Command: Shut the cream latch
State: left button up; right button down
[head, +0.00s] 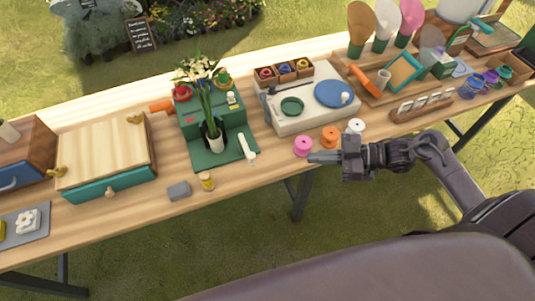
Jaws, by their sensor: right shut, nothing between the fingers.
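A cream lever-like piece (246,148), which looks like the cream latch, sticks out at the right front of the green stand (205,159). It lies at a slant over the stand's right edge; whether it is fastened to the stand is too small to tell. My right gripper (316,157) is shut and empty, at the table's front edge. It is to the right of the cream piece and apart from it, just below the pink spool (303,146). My left gripper is not in view.
White flowers (198,72) stand in a pot on the green stand. Orange (329,137) and white (355,126) spools stand near my right gripper. A wooden-lidded teal box (108,189) is at left. A small grey block (179,191) and gold-topped jar (206,181) stand in front.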

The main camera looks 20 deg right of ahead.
jog(key=shift+s+d+r+y, duration=0.2)
jog(key=shift+d+r+y, duration=0.15)
jog(key=shift+r, duration=0.2)
jog(key=p+x, duration=0.4)
jog(key=x, duration=1)
jog(key=shift+f, duration=0.15)
